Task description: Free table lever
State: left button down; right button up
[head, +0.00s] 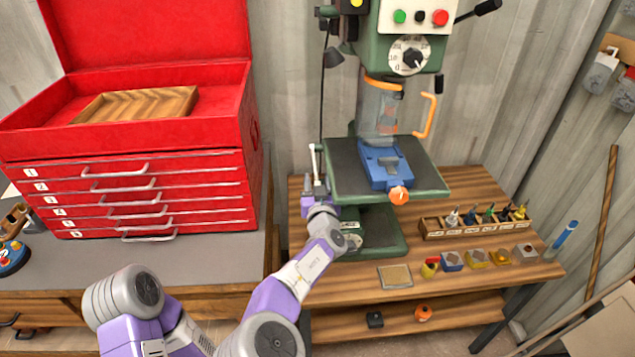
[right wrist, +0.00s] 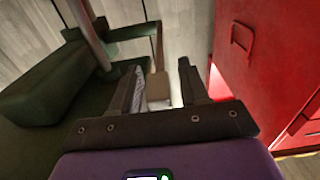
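The drill press has a green work table (head: 345,170) with a blue vise on it. At the table's left side is a thin, pale upright lever (head: 313,158). My right gripper (head: 320,182) is at that side of the table, its fingers around the lever's lower part. In the right wrist view, my right gripper (right wrist: 162,72) has its fingers apart, with a pale beige block-like part (right wrist: 158,88) visible between them. I cannot tell whether either finger touches it. The lever's lower end is hidden by the gripper. My left gripper is not in view.
A red tool chest (head: 150,190) stands to the left; its side is close in the right wrist view (right wrist: 260,70). The wooden bench (head: 465,290) holds a bit rack (head: 470,228) and several small blocks. The drill press column stands behind the table.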

jog(key=shift+s, duration=0.15)
jog(key=s, duration=0.7)
jog(key=shift+s, duration=0.15)
jog(key=shift+c, duration=0.2)
